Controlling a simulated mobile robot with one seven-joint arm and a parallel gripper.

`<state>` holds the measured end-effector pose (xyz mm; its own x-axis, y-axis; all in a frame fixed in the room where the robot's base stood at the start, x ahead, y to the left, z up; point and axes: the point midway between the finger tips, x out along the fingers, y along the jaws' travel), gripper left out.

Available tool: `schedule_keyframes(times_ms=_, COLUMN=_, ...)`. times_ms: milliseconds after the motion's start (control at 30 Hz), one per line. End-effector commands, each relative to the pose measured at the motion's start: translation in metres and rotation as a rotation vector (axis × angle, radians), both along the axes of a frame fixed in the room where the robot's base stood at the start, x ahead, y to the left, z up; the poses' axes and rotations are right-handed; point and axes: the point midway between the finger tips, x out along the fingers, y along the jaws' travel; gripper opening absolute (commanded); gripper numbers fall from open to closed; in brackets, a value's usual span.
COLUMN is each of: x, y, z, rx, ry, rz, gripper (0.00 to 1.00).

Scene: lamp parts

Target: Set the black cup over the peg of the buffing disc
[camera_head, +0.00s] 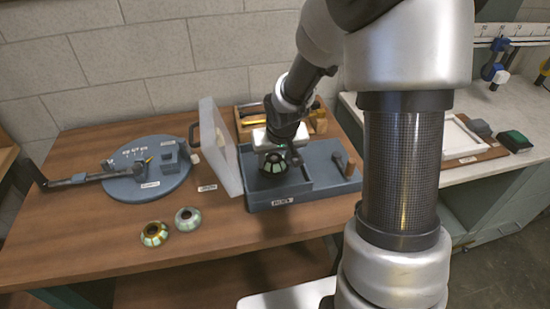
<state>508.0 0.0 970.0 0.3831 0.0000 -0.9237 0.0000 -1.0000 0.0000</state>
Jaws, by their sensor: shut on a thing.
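My gripper (274,150) is low over the blue-grey box (250,203), pointing down, and is shut on a small dark piece that looks like the black cup (275,158). The cup is mostly hidden by the fingers.
A translucent panel (219,150) stands tilted at the box's left. A wooden tray (318,118) is behind. Two paneled shades (154,233) (188,218) lie front left, near a round blue-grey station (146,189). A dark-headed wooden tool (341,160) is at right.

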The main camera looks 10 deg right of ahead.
Motion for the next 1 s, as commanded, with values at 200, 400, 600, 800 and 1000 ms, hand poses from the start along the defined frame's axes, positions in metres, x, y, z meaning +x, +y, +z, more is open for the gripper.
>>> schedule_keyframes(times_ms=200, x=0.000, y=0.000, z=-0.004, rx=0.000, ry=0.000, rz=0.000, gripper=0.29)
schedule_keyframes(times_ms=400, x=0.000, y=0.000, z=-0.006, rx=0.000, ry=-0.001, rz=0.000, gripper=0.56)
schedule_keyframes(times_ms=600, x=0.000, y=0.000, z=-0.005, rx=0.000, ry=0.000, rz=0.000, gripper=0.73)
schedule_keyframes(times_ms=800, x=0.000, y=0.000, z=-0.004, rx=0.000, ry=0.000, rz=0.000, gripper=0.73)
schedule_keyframes(times_ms=1000, x=-0.008, y=-0.001, z=0.017, rx=0.000, ry=-0.004, rz=-0.002, gripper=0.73)
